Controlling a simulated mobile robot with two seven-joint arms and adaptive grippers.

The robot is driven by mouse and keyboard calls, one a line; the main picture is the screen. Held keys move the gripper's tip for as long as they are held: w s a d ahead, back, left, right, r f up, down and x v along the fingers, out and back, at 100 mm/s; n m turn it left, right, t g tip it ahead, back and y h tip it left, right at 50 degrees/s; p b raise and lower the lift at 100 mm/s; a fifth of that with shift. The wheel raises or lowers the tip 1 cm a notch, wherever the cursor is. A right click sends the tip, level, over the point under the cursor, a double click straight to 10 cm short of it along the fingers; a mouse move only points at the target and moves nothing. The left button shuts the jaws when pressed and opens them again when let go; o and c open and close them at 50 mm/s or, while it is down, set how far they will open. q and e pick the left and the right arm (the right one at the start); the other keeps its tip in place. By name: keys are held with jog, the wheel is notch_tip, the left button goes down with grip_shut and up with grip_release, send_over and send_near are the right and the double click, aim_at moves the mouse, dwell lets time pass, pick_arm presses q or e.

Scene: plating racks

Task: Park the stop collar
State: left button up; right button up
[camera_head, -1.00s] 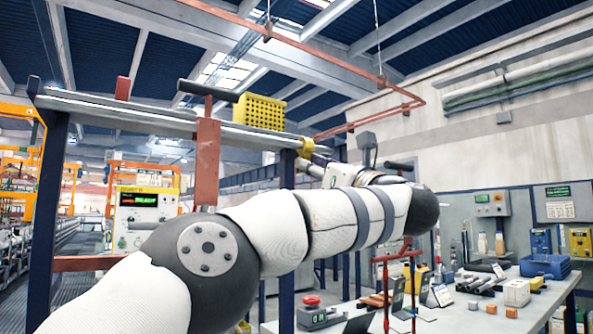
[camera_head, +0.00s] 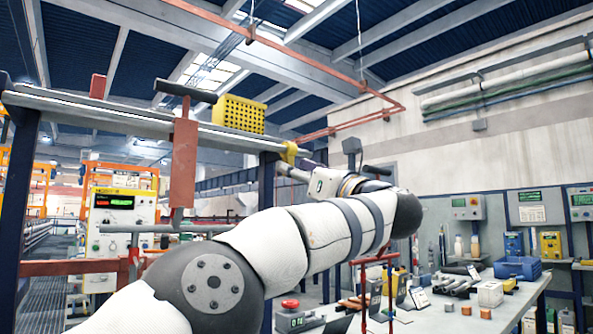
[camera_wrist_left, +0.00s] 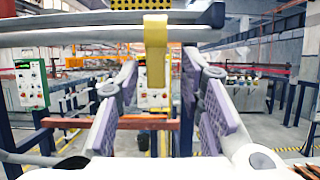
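The yellow stop collar (camera_head: 289,152) sits at the right end of the grey overhead rail (camera_head: 130,120) in the head view. In the left wrist view the yellow collar (camera_wrist_left: 156,50) hangs in front of the rail and reaches below it. My left gripper (camera_head: 293,171) is just below and beside the collar, partly hidden by my wrist. In the left wrist view the two purple-padded fingers of the left gripper (camera_wrist_left: 159,78) stand wide apart, with the collar between and above them. No contact shows. My right gripper is not in view.
A yellow perforated box (camera_head: 238,114) sits on the rail, left of the collar. A reddish plate with a black T-handle (camera_head: 185,160) hangs at the rail further left. A workbench (camera_head: 450,317) with a blue bin (camera_head: 518,268) and small parts stands at right.

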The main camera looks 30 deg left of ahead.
pick_arm(q)
jog(key=v, duration=1.1)
jog(key=shift+d, duration=0.3)
jog(key=shift+s+f, duration=0.1)
jog(key=shift+f, duration=0.1)
